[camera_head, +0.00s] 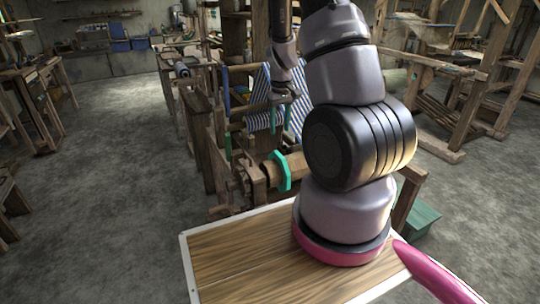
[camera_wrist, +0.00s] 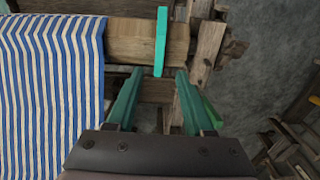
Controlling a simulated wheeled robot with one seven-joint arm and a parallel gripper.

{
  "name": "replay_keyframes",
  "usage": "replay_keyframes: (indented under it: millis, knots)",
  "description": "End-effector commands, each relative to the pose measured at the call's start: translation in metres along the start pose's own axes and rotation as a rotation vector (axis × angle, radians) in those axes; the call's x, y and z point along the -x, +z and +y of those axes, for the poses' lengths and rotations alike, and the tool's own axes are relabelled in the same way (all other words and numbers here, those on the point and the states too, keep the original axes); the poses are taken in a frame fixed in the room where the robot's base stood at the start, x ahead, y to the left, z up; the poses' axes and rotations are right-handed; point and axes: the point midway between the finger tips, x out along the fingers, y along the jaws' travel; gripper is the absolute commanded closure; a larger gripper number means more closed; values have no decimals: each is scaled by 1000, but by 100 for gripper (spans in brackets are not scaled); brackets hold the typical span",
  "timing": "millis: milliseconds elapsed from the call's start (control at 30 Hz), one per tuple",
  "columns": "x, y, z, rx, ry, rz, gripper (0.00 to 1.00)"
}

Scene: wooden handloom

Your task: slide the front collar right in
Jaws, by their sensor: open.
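The front collar is a thin turquoise plate (camera_wrist: 161,42) on the bare wooden roller (camera_wrist: 130,40) in the wrist view. It stands across the roller, with bare wood between it and the blue-and-white striped cloth (camera_wrist: 50,85) to its left. In the head view, the collar (camera_head: 283,171) shows near the end of the front roller. My gripper (camera_wrist: 159,74) is open, with its two green fingers apart and nothing between them. The collar's lower edge lies close to the gap between the fingertips; I cannot tell whether they touch. In the head view, my arm partly hides the loom.
Wooden frame posts (camera_wrist: 207,45) stand just right of the collar in the wrist view. In the head view, a wooden tabletop (camera_head: 235,250) lies in front of the loom and a green box (camera_head: 420,219) sits at right. Open concrete floor (camera_head: 110,150) lies left.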

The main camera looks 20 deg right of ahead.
Motion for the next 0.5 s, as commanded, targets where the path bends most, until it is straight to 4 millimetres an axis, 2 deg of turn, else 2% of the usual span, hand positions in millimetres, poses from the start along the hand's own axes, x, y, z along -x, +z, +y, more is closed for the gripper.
replay_keyframes:
  millis: [267, 500]
  knots:
    - [-30, 1, 4, 7, 6, -14, 48]
    - [-76, 2, 4, 7, 5, -14, 48]
